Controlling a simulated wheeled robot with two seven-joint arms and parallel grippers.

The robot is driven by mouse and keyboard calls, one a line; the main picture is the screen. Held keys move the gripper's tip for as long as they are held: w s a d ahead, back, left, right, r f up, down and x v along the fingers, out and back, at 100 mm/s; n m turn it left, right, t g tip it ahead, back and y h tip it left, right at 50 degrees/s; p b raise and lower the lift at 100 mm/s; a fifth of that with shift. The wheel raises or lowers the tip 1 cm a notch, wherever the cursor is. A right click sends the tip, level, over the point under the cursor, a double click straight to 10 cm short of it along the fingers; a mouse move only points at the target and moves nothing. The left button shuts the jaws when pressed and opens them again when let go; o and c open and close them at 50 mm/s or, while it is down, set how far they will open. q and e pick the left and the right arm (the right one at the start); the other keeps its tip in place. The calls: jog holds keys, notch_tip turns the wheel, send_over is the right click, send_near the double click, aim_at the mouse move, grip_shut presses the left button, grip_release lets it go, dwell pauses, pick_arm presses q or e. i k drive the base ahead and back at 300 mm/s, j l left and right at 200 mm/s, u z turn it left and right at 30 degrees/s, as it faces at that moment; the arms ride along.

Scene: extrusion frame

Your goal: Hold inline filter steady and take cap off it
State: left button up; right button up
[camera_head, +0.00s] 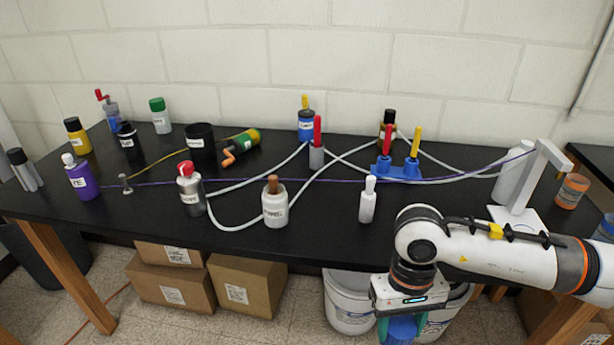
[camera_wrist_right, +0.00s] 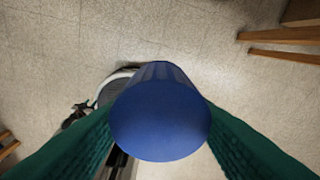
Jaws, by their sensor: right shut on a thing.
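My right gripper (camera_head: 398,335) hangs down in front of the table's front edge, at the lower right of the head view. Its green fingers are shut on a blue round piece (camera_wrist_right: 160,115) with ribbed sides, which looks like a cap. In the right wrist view the piece fills the gap between the fingers, with floor behind it. In the head view the same blue piece (camera_head: 403,328) shows partly. I cannot tell which thing, if any, is the inline filter. My left gripper is not in view.
The black table (camera_head: 325,225) holds several bottles and white tubing. A blue holder (camera_head: 397,170) with red and yellow handles stands at the back right. A white stand (camera_head: 518,215) is at the right. White buckets (camera_head: 349,300) and boxes (camera_head: 240,285) sit under the table.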

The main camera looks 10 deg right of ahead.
aim_at(275, 209)
jog(key=i+j+z, duration=0.15)
jog(key=j+z, duration=0.2)
jog(key=i+j+z, duration=0.1)
jog(key=j+z, duration=0.15)
jog(key=z, duration=0.15)
jog(key=j+z, duration=0.35)
jog(key=i, duration=0.05)
